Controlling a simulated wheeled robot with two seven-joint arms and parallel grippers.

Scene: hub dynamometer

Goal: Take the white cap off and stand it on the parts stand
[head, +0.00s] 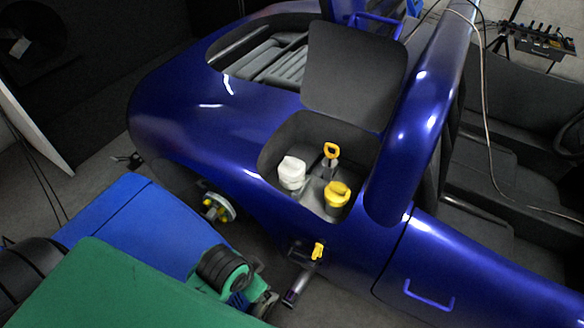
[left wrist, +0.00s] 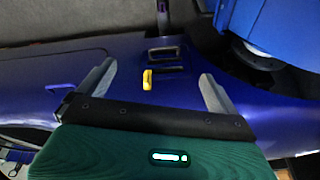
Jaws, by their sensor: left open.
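The white cap (head: 292,173) sits in the open bay of the blue car body in the head view, left of a yellow cap (head: 337,195). It looks seated on its neck. My left gripper (head: 282,294) is low beside the car's flank, below and apart from the white cap. In the left wrist view the left gripper (left wrist: 158,82) shows two grey fingers spread wide with nothing held between them. The white cap is not visible there. I cannot make out a parts stand for certain. My right gripper is in neither view.
The raised lid (head: 354,75) rises behind the bay. A yellow latch (head: 318,251) is on the car side; it also shows in the left wrist view (left wrist: 147,80). A hub with yellow nuts (head: 218,207) sticks out at left.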

